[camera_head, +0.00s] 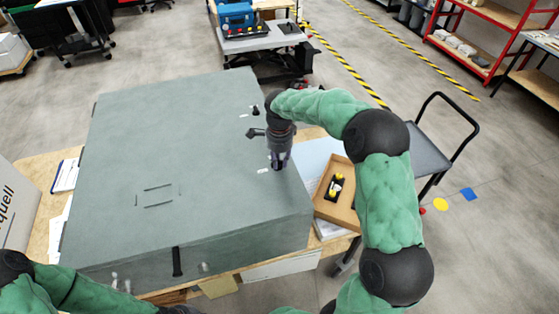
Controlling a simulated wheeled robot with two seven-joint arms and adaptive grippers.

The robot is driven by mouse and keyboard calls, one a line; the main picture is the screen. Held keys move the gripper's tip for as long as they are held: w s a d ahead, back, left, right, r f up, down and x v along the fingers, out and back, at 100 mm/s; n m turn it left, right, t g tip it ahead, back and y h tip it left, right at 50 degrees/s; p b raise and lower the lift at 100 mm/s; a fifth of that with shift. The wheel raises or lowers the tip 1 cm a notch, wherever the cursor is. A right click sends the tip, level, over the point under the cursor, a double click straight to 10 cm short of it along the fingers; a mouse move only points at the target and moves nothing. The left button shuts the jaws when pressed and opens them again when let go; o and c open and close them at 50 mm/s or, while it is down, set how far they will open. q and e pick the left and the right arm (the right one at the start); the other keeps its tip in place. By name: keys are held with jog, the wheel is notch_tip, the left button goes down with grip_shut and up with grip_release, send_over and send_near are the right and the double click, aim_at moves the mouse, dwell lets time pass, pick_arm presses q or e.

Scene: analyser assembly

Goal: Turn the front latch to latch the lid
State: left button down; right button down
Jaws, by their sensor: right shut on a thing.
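The large grey-green analyser box (125,130) stands on a wooden table with its lid (200,120) lying flat and down. My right gripper (279,164) points down at the lid's right edge and is shut on a small part there. By its place this seems to be the front latch, mostly hidden by the fingers, so its angle cannot be read. A second small black latch (255,111) stands farther back near the same edge. A black handle (177,262) is on the near face. My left gripper (180,310) barely shows at the bottom edge; its fingers are cut off.
A cardboard tray (337,200) with a black and yellow part stands right of the box, under my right arm. A trolley (428,150) is farther right. A cart with a blue machine (237,15) stands behind. The lid's top is largely clear.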

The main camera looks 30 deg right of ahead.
aim_at(280, 163)
dwell(0.3)
jog(key=c, duration=1.1)
grip_release()
jog(key=shift+o, duration=0.2)
notch_tip(280, 163, up, 12)
